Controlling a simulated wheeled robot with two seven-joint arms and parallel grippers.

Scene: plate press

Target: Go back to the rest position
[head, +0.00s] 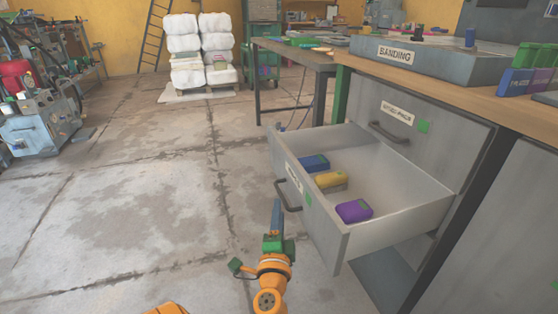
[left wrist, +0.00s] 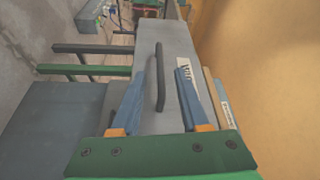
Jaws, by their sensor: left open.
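My left gripper (head: 277,207) is open, with its blue fingers pointing up and away beside the front of the open drawer (head: 405,205). The drawer's dark handle (head: 288,195) is just right of the fingertips in the head view. In the left wrist view, the two spread fingers of the left gripper (left wrist: 159,72) have the handle (left wrist: 161,80) showing between them, with nothing held. I cannot tell how far the fingertips are from the handle. My right gripper is in neither view.
The drawer holds a blue block (head: 314,162), a yellow block (head: 331,180) and a purple block (head: 354,211). A closed drawer (head: 420,120) is above it, under the wooden worktop (head: 465,97). The concrete floor (head: 130,210) to the left is clear.

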